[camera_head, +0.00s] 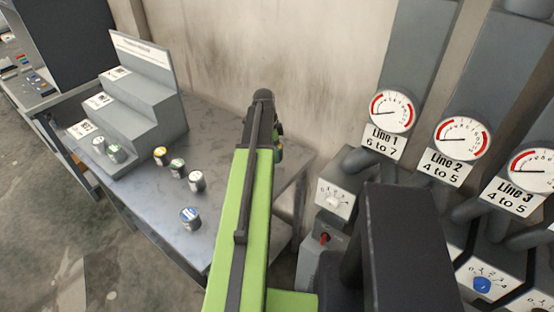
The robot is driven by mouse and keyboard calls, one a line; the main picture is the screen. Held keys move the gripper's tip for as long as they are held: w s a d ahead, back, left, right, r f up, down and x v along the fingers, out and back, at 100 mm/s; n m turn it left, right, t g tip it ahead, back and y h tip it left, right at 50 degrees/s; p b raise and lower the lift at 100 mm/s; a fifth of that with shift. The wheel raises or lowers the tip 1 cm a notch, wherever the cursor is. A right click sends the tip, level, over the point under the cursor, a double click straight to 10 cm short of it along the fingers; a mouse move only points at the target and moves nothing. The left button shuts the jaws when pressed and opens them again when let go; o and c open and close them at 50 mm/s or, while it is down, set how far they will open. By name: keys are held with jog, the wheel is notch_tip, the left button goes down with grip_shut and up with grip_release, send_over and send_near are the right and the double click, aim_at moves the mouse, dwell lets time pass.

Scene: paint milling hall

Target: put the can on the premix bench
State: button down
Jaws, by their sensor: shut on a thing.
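My gripper (279,146) is at the far end of my green arm, mostly hidden behind it, near the bench's back right part. It is shut on a can, of which at most a small dark and yellowish patch shows. A grey metal bench (232,122) stands against the wall at left and centre; I see no readable name on it.
A grey stepped rack (145,97) with labels stands on the bench's left; small cans stand at its lowest step. At right are pipes and gauges labelled Line 1 (391,111), Line 2 (462,140) and Line 3 (536,171). A control console (40,85) stands far left.

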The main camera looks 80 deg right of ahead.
jog(key=shift+s+f+b, duration=0.1)
jog(key=shift+f+b, duration=0.3)
notch_tip(320, 180, down, 4)
jog(key=b, duration=0.3)
jog(key=shift+r, duration=0.45)
jog(key=shift+f, duration=0.25)
jog(key=c, duration=0.5)
grip_release()
jog(key=shift+r, duration=0.1)
jog(key=r+p, duration=0.4)
jog(key=w+r+p, duration=0.1)
jog(key=r+p, duration=0.7)
jog(key=shift+w+a+r, duration=0.2)
jog(key=shift+w+a, duration=0.1)
jog(key=shift+w, duration=0.05)
jog(key=shift+f, duration=0.15)
